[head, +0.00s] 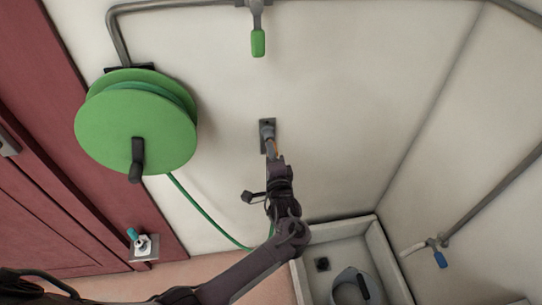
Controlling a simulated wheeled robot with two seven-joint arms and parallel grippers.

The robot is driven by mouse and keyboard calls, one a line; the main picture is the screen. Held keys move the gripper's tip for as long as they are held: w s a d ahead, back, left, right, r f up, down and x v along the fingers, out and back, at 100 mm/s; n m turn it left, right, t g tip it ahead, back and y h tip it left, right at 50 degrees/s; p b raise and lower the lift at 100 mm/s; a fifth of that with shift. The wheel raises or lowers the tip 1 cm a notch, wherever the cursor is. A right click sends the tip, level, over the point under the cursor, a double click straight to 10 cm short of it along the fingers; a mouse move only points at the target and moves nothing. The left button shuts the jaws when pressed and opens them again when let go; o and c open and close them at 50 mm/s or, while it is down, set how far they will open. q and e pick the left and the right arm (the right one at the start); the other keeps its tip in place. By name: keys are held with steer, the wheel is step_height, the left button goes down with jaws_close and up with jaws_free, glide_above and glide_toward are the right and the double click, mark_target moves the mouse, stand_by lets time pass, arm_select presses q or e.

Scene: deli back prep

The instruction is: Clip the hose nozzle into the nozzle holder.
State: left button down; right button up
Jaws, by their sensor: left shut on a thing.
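The nozzle holder (263,147) is a dark plate on the pale wall, near the middle of the head view. My left gripper (275,161) is just below and in front of it, shut on the hose nozzle (270,146). Only a small part of the nozzle shows, at the gripper's tip, and it overlaps the holder. I cannot tell whether it sits in the holder or only in front of it. The green hose (205,215) hangs from the reel and loops up behind my left arm. My right gripper is not in view.
A green hose reel (120,125) with a dark crank is on the wall at left. A pipe with a green-handled valve (258,43) is above. A floor basin (385,250) holds a grey bucket (345,288) at lower right. A blue-handled tap (439,258) is beside it.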

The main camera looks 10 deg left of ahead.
arm_select(q)
steer(key=shift+b+x, duration=0.3)
steer(key=shift+x, duration=0.6)
steer(key=c, duration=0.7)
jaws_free()
steer(key=shift+c, duration=0.2)
steer(key=shift+s+d, duration=0.1)
steer(key=shift+s, duration=0.05)
steer(key=p+v, duration=0.2)
steer(key=v, duration=0.2)
steer(key=shift+s+p, duration=0.1)
steer(key=shift+p, duration=0.3)
stand_by(0.8)
